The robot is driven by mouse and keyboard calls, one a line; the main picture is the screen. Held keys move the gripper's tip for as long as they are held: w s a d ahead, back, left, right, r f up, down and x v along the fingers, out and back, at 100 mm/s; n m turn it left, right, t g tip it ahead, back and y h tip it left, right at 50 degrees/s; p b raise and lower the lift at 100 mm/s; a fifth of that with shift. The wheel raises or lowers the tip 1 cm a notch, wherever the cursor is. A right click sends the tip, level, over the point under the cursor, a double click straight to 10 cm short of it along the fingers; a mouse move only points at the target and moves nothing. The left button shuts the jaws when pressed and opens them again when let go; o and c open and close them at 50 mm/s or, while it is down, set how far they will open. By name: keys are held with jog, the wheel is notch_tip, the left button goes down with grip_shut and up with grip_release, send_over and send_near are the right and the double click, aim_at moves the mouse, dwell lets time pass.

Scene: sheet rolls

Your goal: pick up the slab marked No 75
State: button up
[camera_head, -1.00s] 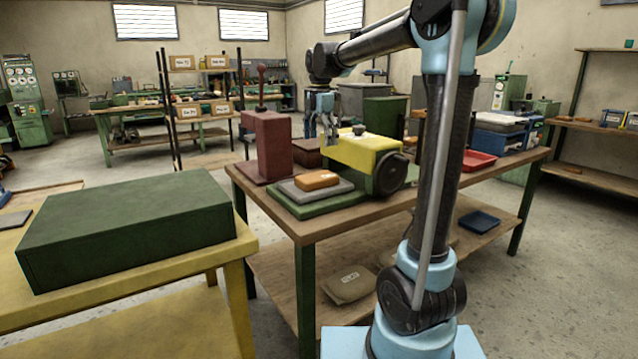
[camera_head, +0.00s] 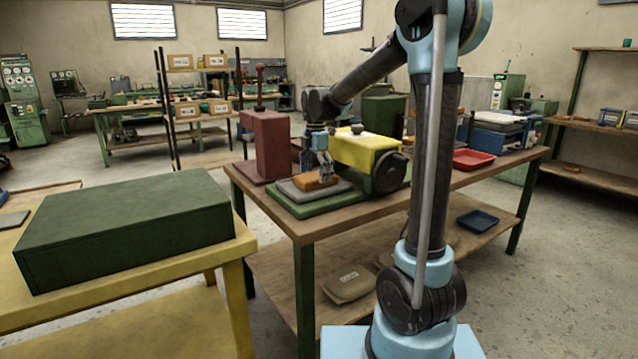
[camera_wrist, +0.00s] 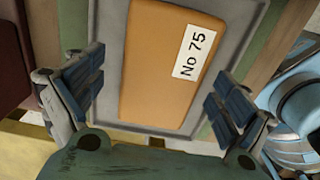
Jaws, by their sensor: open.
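The orange slab (camera_wrist: 158,65) bears a white label reading No 75 in the wrist view. It lies flat on a grey plate (camera_wrist: 236,40), which rests on a green base. In the head view the slab (camera_head: 312,183) is partly hidden by my gripper (camera_head: 323,174). In the wrist view my gripper (camera_wrist: 150,98) is open, with one finger on each side of the slab. Gaps show between both fingers and the slab's edges. Whether the fingertips are level with the slab is hard to tell.
A dark red block (camera_head: 272,147) stands left of the slab. A yellow-topped green machine (camera_head: 366,150) stands close on its right. A red tray (camera_head: 474,160) lies further right on the table. A large green box (camera_head: 125,225) covers much of the yellow table at left.

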jog(key=shift+f, duration=0.5)
jog(key=c, duration=1.5)
jog(key=shift+o, duration=0.2)
jog(key=shift+r, duration=0.1)
